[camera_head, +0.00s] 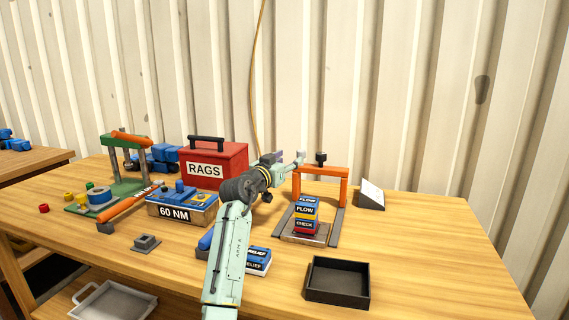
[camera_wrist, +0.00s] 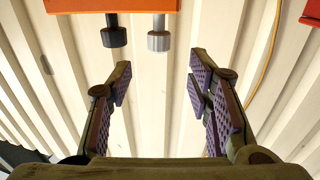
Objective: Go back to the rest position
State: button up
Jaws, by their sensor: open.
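My gripper (camera_head: 299,158) is in the air above the back of the workbench (camera_head: 420,240), close to the top of an orange frame (camera_head: 322,173). In the wrist view my gripper (camera_wrist: 158,72) is open, with its two padded fingers wide apart and nothing between them. Beyond the fingertips there is the ribbed wall (camera_wrist: 150,120). The orange beam (camera_wrist: 110,5) with a dark knob and a grey knob shows at that view's top edge, apart from the fingers.
Stacked FLOW and CHECK blocks (camera_head: 306,211) stand under the orange frame. A red RAGS box (camera_head: 222,165) is left of my gripper. A RELIEF block (camera_head: 258,262) lies beside my arm. A black tray (camera_head: 338,296) is at the front. The bench's right side is clear.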

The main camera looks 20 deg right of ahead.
jog(key=shift+v, duration=0.8)
